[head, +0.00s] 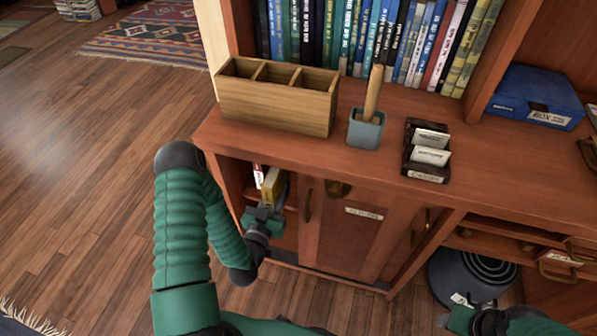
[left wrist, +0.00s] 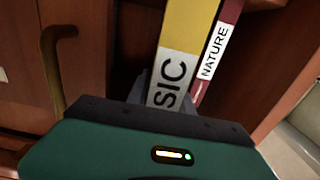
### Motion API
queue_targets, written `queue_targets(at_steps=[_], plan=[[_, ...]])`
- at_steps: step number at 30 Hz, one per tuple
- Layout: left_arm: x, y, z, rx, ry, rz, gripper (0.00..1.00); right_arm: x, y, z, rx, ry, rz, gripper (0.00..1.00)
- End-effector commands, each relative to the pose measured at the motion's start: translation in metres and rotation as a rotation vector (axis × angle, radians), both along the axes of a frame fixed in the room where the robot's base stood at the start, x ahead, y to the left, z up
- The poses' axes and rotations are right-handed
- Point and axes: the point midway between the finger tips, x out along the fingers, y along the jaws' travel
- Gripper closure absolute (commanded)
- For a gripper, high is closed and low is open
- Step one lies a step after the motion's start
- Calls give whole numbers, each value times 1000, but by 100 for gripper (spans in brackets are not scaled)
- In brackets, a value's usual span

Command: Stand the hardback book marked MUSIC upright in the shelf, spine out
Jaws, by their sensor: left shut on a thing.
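The yellow MUSIC book (head: 272,186) stands in the open lower compartment of the shelf (head: 233,185), spine facing out. In the left wrist view its yellow spine (left wrist: 186,30) carries a pale label (left wrist: 170,83) reading "SIC"; the rest is hidden by my gripper. My left gripper (head: 268,210) is shut on the lower part of the MUSIC book, at the compartment's mouth. A dark red NATURE book (left wrist: 218,50) stands close beside it. My right gripper (head: 488,322) is at the lower right edge, partly cut off; its fingers are unclear.
A cabinet door (head: 345,235) with a brass handle is right of the compartment. On the top are a wooden divided box (head: 275,105), a blue-grey cup (head: 365,130) and a card holder (head: 426,150). A dark round object (head: 470,275) is at lower right.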

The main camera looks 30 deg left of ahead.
Motion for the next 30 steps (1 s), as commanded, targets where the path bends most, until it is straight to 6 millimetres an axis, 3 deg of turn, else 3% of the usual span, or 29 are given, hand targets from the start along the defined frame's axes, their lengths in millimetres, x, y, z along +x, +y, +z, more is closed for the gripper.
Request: queue_targets(at_steps=[6, 12, 17, 22, 28, 29, 30], plan=[[61, 17, -3, 3, -9, 4, 100, 0, 0, -22, 0, 0, 1, 51], [98, 24, -1, 2, -5, 3, 100, 0, 0, -31, 0, 0, 1, 51], [113, 28, -1, 2, -5, 2, 100, 0, 0, -36, 0, 0, 1, 51], [114, 29, -37, -3, -1, 4, 100, 0, 1, -61, 0, 1, 1, 51], [114, 29, -35, 0, -1, 2, 100, 0, 1, -57, 0, 0, 1, 51], [113, 29, -37, -1, 3, 2, 72, 0, 1, -58, 0, 0, 1, 51], [113, 29, -37, -1, 3, 2, 66, 0, 1, -58, 0, 0, 1, 51]])
